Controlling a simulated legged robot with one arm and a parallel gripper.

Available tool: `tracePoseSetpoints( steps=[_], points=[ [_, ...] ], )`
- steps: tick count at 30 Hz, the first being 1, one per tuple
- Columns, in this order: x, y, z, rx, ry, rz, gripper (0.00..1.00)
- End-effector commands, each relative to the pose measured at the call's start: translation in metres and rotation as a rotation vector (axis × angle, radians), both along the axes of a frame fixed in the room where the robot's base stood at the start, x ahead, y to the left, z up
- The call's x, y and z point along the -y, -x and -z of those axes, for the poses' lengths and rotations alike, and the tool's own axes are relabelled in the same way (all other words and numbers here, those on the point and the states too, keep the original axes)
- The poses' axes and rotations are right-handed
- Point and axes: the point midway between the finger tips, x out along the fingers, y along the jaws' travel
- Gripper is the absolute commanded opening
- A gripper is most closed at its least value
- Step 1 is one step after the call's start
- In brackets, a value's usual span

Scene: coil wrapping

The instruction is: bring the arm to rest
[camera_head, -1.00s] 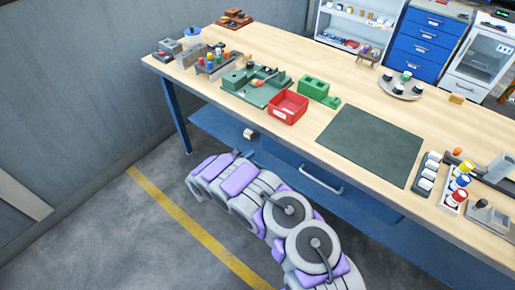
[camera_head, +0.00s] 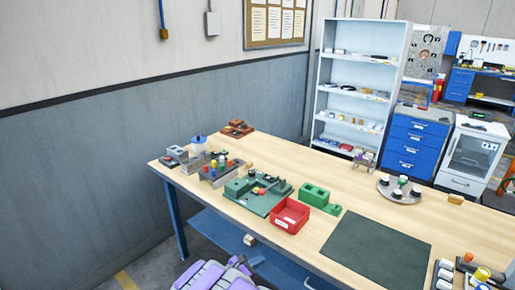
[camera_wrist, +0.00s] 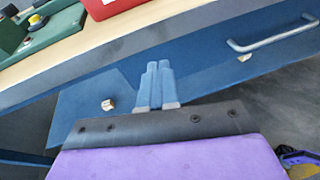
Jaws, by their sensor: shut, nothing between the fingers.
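My gripper (camera_wrist: 158,68) shows in the wrist view with its two blue-grey fingers pressed together, nothing between them. It is outside the workbench (camera_head: 262,150), below the tabletop edge and in front of the blue lower part. In the head view, only part of my purple and grey arm shows at the bottom edge, below the bench front; the fingers are hard to make out there.
A small block (camera_wrist: 108,104) lies on the blue lower shelf (camera_wrist: 75,125), left of my fingers; a drawer handle (camera_wrist: 272,36) sticks out to the right. On the bench are a red bin (camera_head: 290,215), a green fixture (camera_head: 257,196) and a dark mat (camera_head: 376,250).

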Motion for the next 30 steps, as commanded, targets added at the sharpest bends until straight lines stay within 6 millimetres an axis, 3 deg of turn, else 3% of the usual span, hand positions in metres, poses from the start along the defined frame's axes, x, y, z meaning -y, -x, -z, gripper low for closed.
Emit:
tracePoseSetpoints(
  steps=[1, 8, 15, 21, 30],
  points=[
    [0.023, -0.001, -0.025, 0.031, -0.015, 0.063, 0.0],
    [0.111, 0.024, -0.104, 0.137, -0.105, 0.336, 0.0],
    [0.179, 0.077, -0.17, 0.246, -0.224, 0.614, 0.0],
    [0.221, 0.136, -0.209, 0.331, -0.345, 0.84, 0.0],
    [0.25, 0.233, -0.245, 0.44, -0.558, 1.163, 0.0]
  ],
)
